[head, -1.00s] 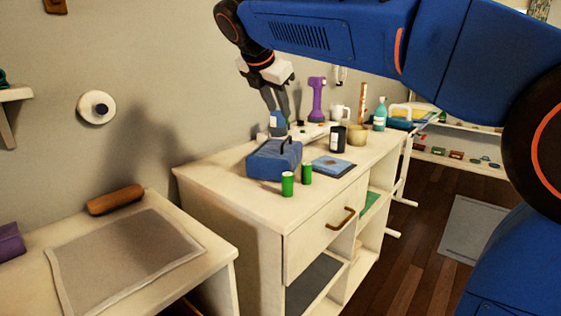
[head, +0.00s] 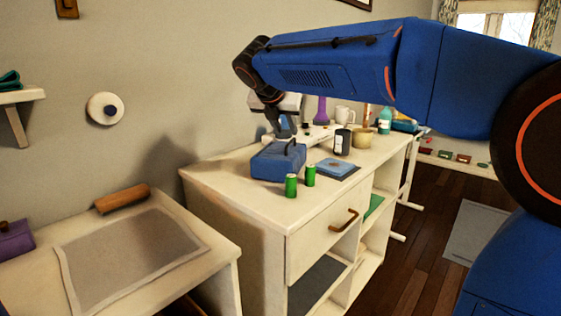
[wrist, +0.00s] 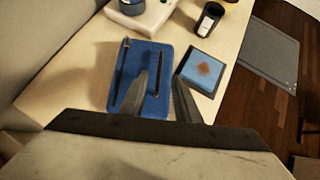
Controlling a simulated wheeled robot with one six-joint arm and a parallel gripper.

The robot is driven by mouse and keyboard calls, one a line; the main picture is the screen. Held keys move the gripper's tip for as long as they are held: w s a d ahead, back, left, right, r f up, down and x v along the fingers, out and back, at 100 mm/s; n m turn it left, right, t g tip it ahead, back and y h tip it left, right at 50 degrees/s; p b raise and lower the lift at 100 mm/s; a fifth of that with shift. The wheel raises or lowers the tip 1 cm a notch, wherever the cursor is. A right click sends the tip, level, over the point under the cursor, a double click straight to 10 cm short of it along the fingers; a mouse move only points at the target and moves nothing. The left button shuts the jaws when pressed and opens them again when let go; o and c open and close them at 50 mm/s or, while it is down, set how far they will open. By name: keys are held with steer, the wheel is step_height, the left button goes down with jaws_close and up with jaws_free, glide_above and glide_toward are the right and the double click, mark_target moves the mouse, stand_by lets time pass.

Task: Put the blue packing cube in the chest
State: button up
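The blue packing cube (head: 268,166), a boxy blue thing with a dark handle on top, sits on the white cabinet (head: 215,186). It also shows in the wrist view (wrist: 131,90), below my fingers. My gripper (head: 277,130) is above and behind the cube in the head view. In the wrist view my gripper (wrist: 161,80) has its two fingers apart with nothing held between them. The left finger overlaps the cube in the picture; the right one lies over its right edge. The white cabinet has a closed drawer and open shelves; I cannot tell whether it is the chest.
Two green cans (head: 291,186) stand in front of the cube. A flat blue item (head: 336,168) lies to its right. A black jar (head: 342,142), a tan pot (head: 363,138) and a purple object (head: 322,110) stand behind. A lower table (head: 205,280) is at left.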

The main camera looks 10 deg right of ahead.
mark_target(290, 142)
steer(key=shift+x, duration=3.65)
steer(key=shift+s+a+f, duration=0.1)
steer(key=shift+a+f, duration=0.05)
steer(key=shift+a, duration=0.05)
steer(key=shift+c, duration=0.3)
jaws_close()
